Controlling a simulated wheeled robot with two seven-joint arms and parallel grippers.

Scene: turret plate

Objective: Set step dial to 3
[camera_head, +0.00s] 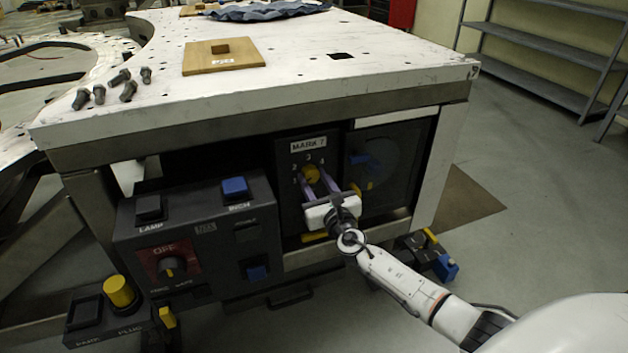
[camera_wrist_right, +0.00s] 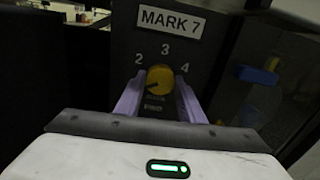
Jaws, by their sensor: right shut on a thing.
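The step dial is a yellow knob (camera_head: 311,174) on a dark panel under the table, below a "MARK 7" label. In the right wrist view the yellow knob (camera_wrist_right: 159,77) shows the numbers 2, 3 and 4 around its top, with 3 straight above. A dark mark on the knob seems to point to the lower left, below the 2. My right gripper (camera_head: 321,180) has its two purple fingers on either side of the knob and is shut on it. The fingers hide the panel beside the knob. My left gripper is not in view.
Left of the dial is a control box (camera_head: 200,240) with a red-plated OFF dial (camera_head: 167,266) and blue and black buttons. A dark round-faced panel (camera_head: 385,165) with a blue part is to the right. The white table top (camera_head: 300,75) overhangs these panels.

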